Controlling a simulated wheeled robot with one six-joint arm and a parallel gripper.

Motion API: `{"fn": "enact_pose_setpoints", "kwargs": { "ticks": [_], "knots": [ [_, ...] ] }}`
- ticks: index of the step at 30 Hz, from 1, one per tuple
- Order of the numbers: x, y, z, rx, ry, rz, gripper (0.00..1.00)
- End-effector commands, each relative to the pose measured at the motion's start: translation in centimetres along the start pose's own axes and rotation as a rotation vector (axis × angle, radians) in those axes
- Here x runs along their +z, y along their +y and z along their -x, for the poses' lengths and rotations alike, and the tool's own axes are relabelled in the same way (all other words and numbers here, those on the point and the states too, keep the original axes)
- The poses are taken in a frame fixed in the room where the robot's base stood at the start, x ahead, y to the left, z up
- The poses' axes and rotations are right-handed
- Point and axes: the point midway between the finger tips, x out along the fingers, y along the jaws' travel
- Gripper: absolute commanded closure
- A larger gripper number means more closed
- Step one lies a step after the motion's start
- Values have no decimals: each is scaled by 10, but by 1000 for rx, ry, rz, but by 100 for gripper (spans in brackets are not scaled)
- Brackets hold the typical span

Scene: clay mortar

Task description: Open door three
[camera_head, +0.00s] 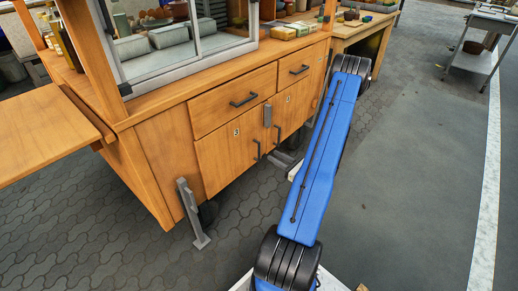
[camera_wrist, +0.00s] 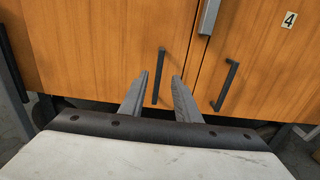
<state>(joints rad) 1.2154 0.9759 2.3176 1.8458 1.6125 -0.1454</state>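Door three (camera_head: 222,165) is a wooden cabinet door with a small "3" label, closed, low on the cart's front. Its dark upright bar handle (camera_head: 256,151) is near its right edge. In the wrist view, door three (camera_wrist: 110,40) fills the left and middle, and its handle (camera_wrist: 161,70) appears between my two grey fingers. My gripper (camera_wrist: 161,78) is open, with a finger on each side of the handle in the picture. I cannot tell whether the fingers touch it or how deep they reach around it.
Door four (camera_wrist: 265,60), with its own dark handle (camera_wrist: 226,86), is closed just to the right. A grey latch block (camera_head: 267,115) sits above the seam between doors. Drawers (camera_head: 236,99) above are shut. A grey support leg (camera_head: 189,212) stands at left. Paved floor (camera_head: 410,150) is open at right.

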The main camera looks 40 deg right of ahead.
Motion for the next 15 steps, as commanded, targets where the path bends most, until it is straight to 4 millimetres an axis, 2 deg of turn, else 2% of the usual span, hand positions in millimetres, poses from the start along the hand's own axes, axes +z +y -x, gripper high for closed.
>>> {"fn": "enact_pose_setpoints", "kwargs": {
  "ticks": [15],
  "knots": [
    [0,1,-82,3,0,2,70]
  ]
}}
